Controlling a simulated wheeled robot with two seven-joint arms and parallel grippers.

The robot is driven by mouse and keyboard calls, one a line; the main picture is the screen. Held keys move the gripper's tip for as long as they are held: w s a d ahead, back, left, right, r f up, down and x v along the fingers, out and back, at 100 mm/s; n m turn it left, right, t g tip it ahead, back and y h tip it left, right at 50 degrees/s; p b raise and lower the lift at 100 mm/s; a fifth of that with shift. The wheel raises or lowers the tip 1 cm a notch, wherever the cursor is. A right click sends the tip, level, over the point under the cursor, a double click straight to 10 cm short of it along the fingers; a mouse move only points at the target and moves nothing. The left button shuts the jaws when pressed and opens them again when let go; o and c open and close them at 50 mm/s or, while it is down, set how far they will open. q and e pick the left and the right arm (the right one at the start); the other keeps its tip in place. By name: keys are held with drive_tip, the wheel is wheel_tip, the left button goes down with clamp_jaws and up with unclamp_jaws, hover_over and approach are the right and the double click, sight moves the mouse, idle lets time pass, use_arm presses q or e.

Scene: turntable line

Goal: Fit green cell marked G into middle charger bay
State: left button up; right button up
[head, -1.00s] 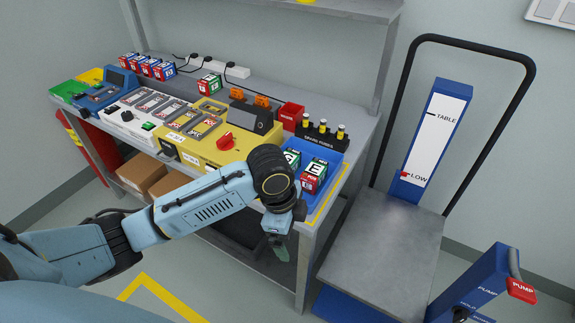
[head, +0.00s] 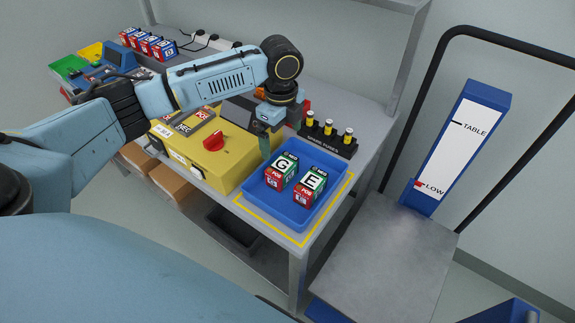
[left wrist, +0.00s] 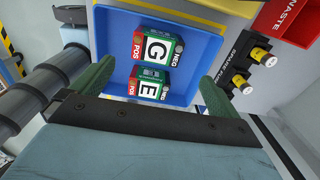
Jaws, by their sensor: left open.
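The green cell marked G (head: 282,167) stands in a blue tray (head: 262,204) at the right end of the bench; it also shows in the left wrist view (left wrist: 157,48). A similar cell marked E (head: 311,183) stands beside it, in the left wrist view nearer my fingers (left wrist: 149,84). Both have a red POS end. My left gripper (head: 264,148) is above the tray's left back side, open and empty; in the left wrist view its green fingers (left wrist: 156,74) are spread with cell E between and beyond them. A yellow unit (head: 217,165) with a red knob and slots is partly hidden by my arm. My right gripper is out of view.
A black rack of spare fuses (head: 328,138) stands right behind the tray. A red waste bin (left wrist: 295,20) is near it. Several cells (head: 153,44) line the bench's far left back. A lift cart with a flat platform (head: 385,260) stands to the right.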

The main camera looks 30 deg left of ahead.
use_arm(q)
hover_over(282, 164)
wheel_tip(282, 164, down, 5)
drive_tip(key=shift+r+b, duration=0.1)
drive_tip(key=shift+b, duration=0.2)
drive_tip(key=shift+f, duration=0.55)
wheel_tip(282, 164, down, 4)
drive_tip(key=shift+f+b, duration=0.25)
drive_tip(key=shift+b, duration=0.15)
drive_tip(key=shift+f, duration=0.2)
drive_tip(key=shift+c, duration=0.3)
drive_tip(key=c, duration=1.2)
drive_tip(key=shift+c, duration=0.3)
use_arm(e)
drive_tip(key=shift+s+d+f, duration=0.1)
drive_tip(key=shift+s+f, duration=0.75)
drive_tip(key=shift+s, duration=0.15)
use_arm(q)
drive_tip(key=shift+r, duration=0.1)
